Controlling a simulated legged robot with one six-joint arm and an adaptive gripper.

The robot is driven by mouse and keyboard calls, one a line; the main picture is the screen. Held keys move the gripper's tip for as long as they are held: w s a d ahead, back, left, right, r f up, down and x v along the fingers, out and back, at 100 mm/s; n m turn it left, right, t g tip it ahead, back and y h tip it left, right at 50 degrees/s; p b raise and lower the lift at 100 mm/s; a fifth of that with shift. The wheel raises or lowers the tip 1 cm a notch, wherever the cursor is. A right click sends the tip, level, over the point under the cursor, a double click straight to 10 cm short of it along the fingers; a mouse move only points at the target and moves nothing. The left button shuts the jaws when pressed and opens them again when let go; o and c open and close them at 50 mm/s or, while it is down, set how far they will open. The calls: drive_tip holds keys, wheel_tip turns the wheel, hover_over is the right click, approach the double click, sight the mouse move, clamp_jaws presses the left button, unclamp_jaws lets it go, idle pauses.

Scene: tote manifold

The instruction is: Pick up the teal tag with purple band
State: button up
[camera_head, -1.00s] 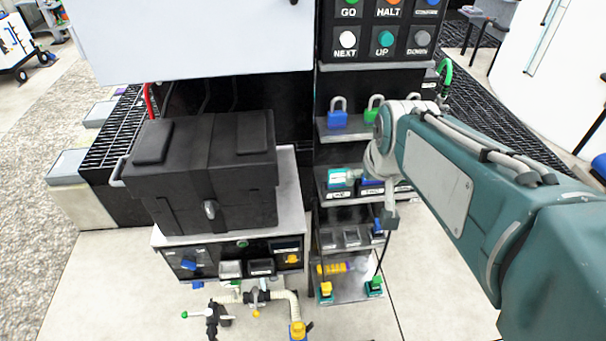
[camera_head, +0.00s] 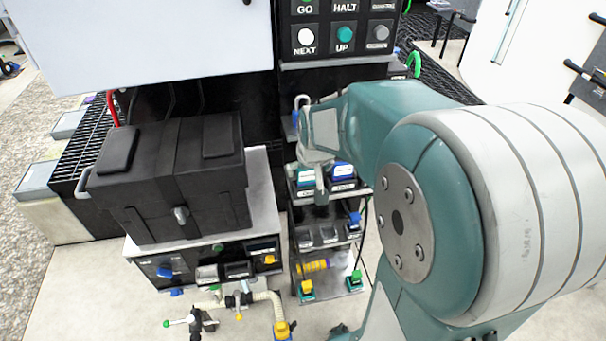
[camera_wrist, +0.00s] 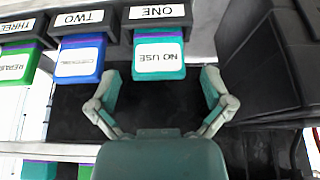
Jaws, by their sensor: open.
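The teal tag (camera_wrist: 159,58) reads NO USE, upside down in the wrist view, and stands in the slot labelled ONE. A thin purple band seems to show near its slot end. My gripper (camera_wrist: 161,78) is open, with one finger on each side of the tag's near end. The fingers look apart from the tag, and nothing is held.
A blue tag (camera_wrist: 80,60) in slot TWO and a green tag (camera_wrist: 17,64) in slot THREE stand beside it. A black case (camera_head: 172,178) is left of the shelves. A lower shelf holds a yellow cylinder (camera_head: 313,266). A button panel (camera_head: 338,28) is above.

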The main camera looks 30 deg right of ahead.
sight(308, 175)
drive_tip(key=x, duration=0.4)
drive_tip(key=shift+f, duration=0.3)
drive_tip(key=shift+c, duration=0.3)
drive_tip(key=c, duration=0.9)
drive_tip(key=shift+r, duration=0.15)
